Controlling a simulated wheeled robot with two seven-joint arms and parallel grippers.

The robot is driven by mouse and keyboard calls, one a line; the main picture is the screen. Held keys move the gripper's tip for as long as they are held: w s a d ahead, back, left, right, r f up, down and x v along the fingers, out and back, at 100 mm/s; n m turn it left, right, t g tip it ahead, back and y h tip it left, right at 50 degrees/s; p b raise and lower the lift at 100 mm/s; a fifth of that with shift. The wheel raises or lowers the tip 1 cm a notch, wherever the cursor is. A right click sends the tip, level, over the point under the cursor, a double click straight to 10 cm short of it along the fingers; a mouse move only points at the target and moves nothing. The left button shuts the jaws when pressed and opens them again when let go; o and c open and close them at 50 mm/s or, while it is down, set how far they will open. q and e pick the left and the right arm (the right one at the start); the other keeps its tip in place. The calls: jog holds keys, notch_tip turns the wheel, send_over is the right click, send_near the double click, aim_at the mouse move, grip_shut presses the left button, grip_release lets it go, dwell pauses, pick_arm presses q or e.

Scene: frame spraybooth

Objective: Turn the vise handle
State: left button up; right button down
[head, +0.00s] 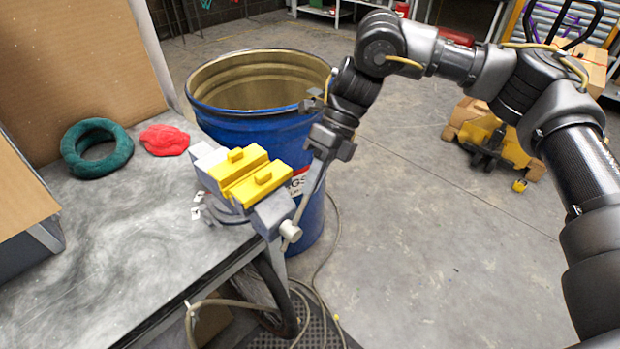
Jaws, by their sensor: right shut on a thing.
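A grey vise (273,211) with yellow jaw pads (250,175) is fixed at the right corner of the workbench (110,240). Its metal handle (308,190) slants up to the right from a round end knob (290,231) on the vise's front. My right gripper (325,150) is shut on the upper end of the handle, above and to the right of the vise. The fingers partly hide the handle's top. My left gripper is not in view.
A blue drum (245,125), open at the top, stands close behind the vise. A teal ring (96,148) and a red cloth (164,140) lie on the bench. Hoses (325,262) trail below the vise. The floor to the right is mostly clear, with a yellow wheeled item (497,140) farther back.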

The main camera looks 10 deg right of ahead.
jog(key=shift+w+d, duration=0.1)
jog(key=shift+w, duration=0.1)
dwell(0.3)
jog(key=c, duration=1.5)
grip_release()
jog(key=shift+f, duration=0.1)
jog(key=v, duration=1.1)
jog(key=shift+f, duration=0.1)
